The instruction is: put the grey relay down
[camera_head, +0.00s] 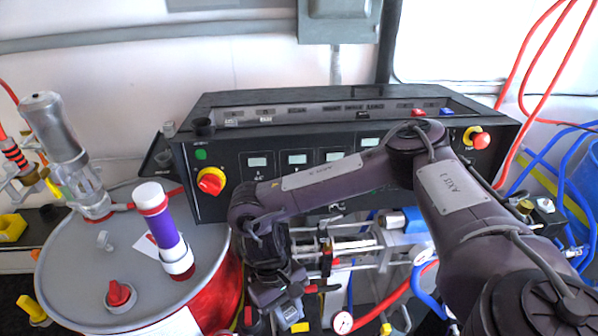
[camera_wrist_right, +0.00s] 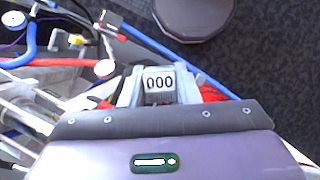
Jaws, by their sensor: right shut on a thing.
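My right gripper (camera_head: 276,297) hangs low in front of the black console, just right of the red drum, pointing down. It is shut on the grey relay (camera_head: 291,313), a small grey block partly hidden by the gripper. My left gripper is not in view.
The red drum (camera_head: 85,262) carries a purple cylinder (camera_head: 162,226). Pipes, hoses and a gauge (camera_head: 342,322) crowd the area below the console.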

